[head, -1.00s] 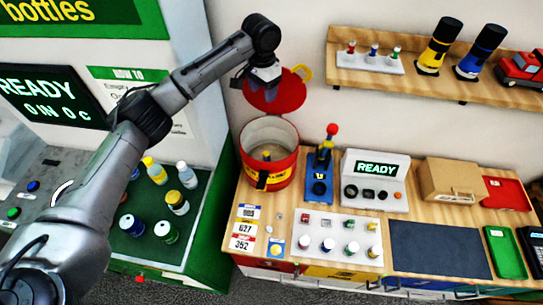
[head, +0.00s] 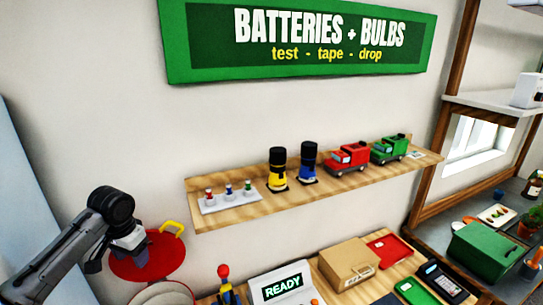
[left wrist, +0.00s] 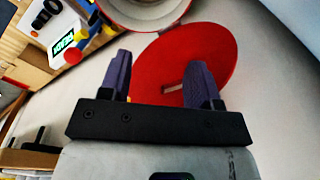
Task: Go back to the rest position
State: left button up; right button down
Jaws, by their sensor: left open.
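My left arm comes in from the lower left of the head view, and its gripper (head: 137,257) hangs in front of a round red lid (head: 165,262). In the left wrist view the two fingers of the left gripper (left wrist: 160,80) stand wide apart with nothing between them. The red lid (left wrist: 222,50) lies beyond the fingers there; I cannot tell the exact gap. The lid has a yellow handle (head: 173,228) and stands raised behind a round container (head: 163,295), cut off by the bottom edge. My right gripper is not in view.
A wall shelf (head: 220,216) carries small bulbs, two flashlights and toy trucks. Below it stand a READY tester (head: 283,288), a cardboard box (head: 348,264) and a red tray (head: 390,247). A green box (head: 488,250) sits on the right-hand counter.

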pick_arm(q)
jog(key=w+d+r+m+t+y, duration=0.1)
jog(key=d+r+m+t, duration=0.2)
jog(key=r, duration=0.4)
jog(key=w+d+r+t+y, duration=0.1)
jog(key=d+r+t+y, duration=0.1)
jog(key=d+r+t, duration=0.35)
jog(key=s+d+r+m+t+h+p, duration=0.2)
jog(key=s+d+r+t+p, duration=0.1)
jog(key=s+d+r+t, duration=0.25)
jog(key=s+d+f+n+g+p, duration=0.1)
jog(key=s+f+g+p, duration=0.2)
jog(key=s+f, duration=0.8)
jog(key=s+d+f+n+g+h+p, duration=0.1)
jog(key=s+f+n+g+p, duration=0.1)
jog(key=s+f, duration=0.9)
jog(key=s+d+f+n+g+p, duration=0.1)
jog(key=s+f+g+p, duration=0.3)
jog(key=s+f, duration=0.6)
jog(key=s+n+g, duration=0.1)
jog(key=s+g, duration=0.1)
jog(key=s, duration=0.3)
jog(key=shift+s+d+f+h, duration=0.3)
jog(key=shift+s+d+f, duration=0.05)
jog(key=shift+f, duration=0.05)
